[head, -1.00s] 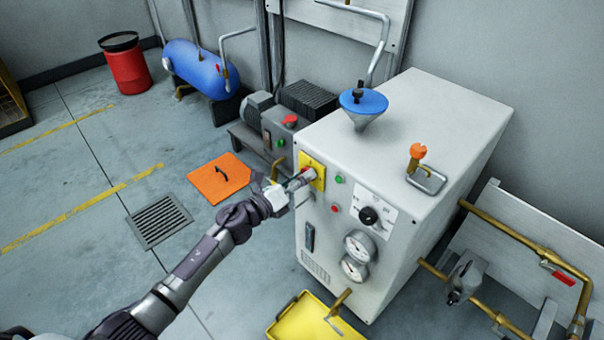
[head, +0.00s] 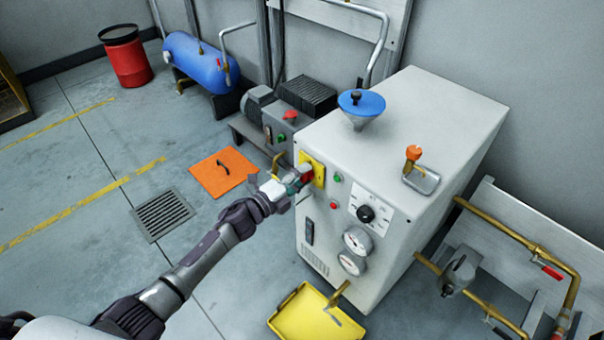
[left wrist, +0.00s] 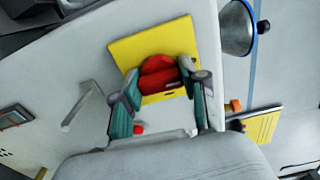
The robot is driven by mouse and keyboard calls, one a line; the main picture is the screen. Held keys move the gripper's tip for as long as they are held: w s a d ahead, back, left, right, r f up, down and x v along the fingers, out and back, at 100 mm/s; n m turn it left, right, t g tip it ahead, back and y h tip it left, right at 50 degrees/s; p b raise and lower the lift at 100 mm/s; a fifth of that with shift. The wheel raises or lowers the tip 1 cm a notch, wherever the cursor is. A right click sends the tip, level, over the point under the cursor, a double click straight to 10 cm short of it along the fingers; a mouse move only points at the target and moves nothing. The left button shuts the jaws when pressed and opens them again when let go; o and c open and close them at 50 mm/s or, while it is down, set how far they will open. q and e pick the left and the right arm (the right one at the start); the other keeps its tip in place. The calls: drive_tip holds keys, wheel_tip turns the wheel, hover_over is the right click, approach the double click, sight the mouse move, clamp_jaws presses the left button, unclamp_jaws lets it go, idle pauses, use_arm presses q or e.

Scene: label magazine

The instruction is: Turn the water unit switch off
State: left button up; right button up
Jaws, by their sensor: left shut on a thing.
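The water unit is a white cabinet (head: 400,110) standing right of centre in the head view. Its switch is a red rotary knob (left wrist: 160,74) on a square yellow plate (head: 318,169) on the front face. The plate fills the middle of the left wrist view (left wrist: 128,50). My left gripper (head: 303,180) reaches in from the left and is shut on the red knob, with one teal finger on each side of it in the left wrist view (left wrist: 162,92). The gripper and wrist hide most of the knob in the head view. My right gripper is not in view.
Green and red lamps, a black dial (head: 367,214) and two gauges (head: 357,240) sit on the same face. A blue funnel (head: 363,103) and an orange-handled lever (head: 413,153) are on top. A yellow tray (head: 300,318) lies on the floor below. Floor to the left is largely clear.

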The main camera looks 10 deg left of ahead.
use_arm(q)
drive_tip(key=shift+n, duration=0.3)
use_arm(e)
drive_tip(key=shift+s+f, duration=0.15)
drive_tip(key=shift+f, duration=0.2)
use_arm(q)
drive_tip(key=o, duration=1.2)
drive_tip(key=shift+c, duration=0.2)
drive_tip(key=shift+s+a, duration=0.15)
drive_tip(key=v, duration=1.1)
drive_tip(key=shift+s, duration=0.3)
drive_tip(key=shift+a, duration=0.15)
